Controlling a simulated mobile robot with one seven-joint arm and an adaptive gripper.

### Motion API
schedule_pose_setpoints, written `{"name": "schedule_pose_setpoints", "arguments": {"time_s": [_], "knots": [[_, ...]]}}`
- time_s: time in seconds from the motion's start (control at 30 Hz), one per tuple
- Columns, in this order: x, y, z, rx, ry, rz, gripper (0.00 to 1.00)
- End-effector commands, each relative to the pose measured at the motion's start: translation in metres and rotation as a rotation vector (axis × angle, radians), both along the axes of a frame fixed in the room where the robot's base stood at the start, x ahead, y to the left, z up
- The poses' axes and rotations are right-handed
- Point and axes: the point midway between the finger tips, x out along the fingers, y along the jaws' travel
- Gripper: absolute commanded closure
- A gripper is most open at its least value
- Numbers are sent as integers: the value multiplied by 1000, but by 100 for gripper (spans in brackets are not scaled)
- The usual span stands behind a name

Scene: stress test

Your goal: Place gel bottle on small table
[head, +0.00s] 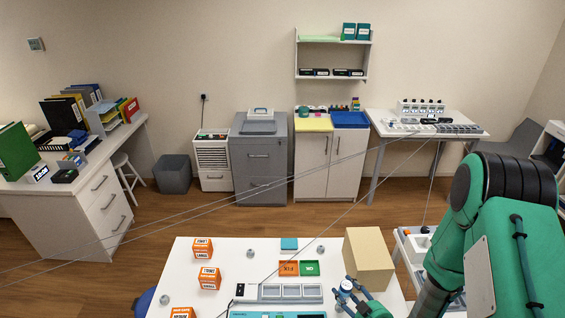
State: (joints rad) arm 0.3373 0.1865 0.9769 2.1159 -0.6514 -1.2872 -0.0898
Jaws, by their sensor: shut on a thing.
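My green arm comes in from the right, and its gripper (357,302) is low over the right part of the near white table (215,264). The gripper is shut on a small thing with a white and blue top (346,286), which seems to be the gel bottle. The fingers and the bottom edge of the picture hide most of it. I cannot tell whether it touches the table. A smaller white table (385,126) stands against the back wall at right, with a power strip and devices on it. I cannot tell which table is the small table.
A cardboard box (369,260) stands just behind my gripper. A white cart (401,246) is at right. Thin cables cross the room. Open wooden floor lies behind.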

Motion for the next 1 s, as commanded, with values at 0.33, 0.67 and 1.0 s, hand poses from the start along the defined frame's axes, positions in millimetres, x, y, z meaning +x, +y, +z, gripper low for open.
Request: {"name": "schedule_pose_setpoints", "arguments": {"time_s": [0.33, 0.67, 1.0], "knots": [[73, 15, 12, 0, -2, -58, 88], [131, 20, 27, 0, -5, -188, 88], [168, 13, 46, 1, -3, -321, 88]]}}
